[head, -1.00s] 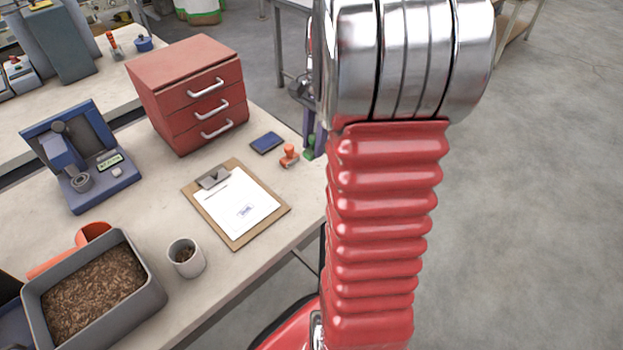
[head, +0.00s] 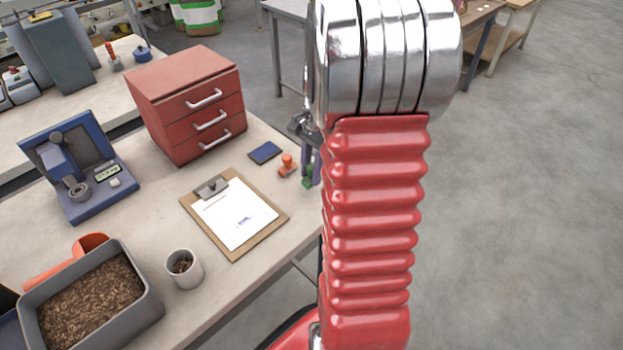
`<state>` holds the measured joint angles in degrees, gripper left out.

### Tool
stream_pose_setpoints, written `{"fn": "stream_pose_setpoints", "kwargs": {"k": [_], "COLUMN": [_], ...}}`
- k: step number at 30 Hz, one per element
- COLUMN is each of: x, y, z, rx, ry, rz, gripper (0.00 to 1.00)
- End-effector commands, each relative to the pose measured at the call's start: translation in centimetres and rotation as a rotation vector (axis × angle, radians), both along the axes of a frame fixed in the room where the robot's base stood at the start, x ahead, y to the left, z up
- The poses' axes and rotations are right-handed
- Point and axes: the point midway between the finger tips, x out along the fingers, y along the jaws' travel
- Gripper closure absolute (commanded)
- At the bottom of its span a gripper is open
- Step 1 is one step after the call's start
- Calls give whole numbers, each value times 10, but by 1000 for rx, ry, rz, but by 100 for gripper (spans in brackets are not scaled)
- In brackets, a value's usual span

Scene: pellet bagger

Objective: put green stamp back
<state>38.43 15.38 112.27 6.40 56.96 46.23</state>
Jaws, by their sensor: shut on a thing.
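The green stamp (head: 308,182) shows as a small green patch at the right edge of the bench, just right of the orange stamp (head: 287,166). My gripper (head: 311,171) is shut on it, with grey-purple fingers pointing down. My red and chrome arm hides most of the gripper and part of the stamp. I cannot tell whether the stamp touches the bench top. The orange stamp stands upright. A dark blue ink pad (head: 265,153) lies behind and left of it.
A clipboard (head: 272,222) with a marked paper lies left of the stamps. A red drawer cabinet (head: 170,128), a blue scale device (head: 98,197), a white cup (head: 186,270) and a grey tray of pellets (head: 152,303) stand on the bench. Its right edge is near my arm.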

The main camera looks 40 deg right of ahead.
Motion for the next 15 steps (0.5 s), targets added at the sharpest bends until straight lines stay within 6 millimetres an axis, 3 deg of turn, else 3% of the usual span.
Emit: {"fn": "stream_pose_setpoints", "kwargs": {"k": [7, 15], "x": [-1, 0], "y": [0, 0], "z": [-30, -32], "rx": [2, 1], "ry": [2, 1], "rz": [-1, -1], "gripper": [91, 91]}}
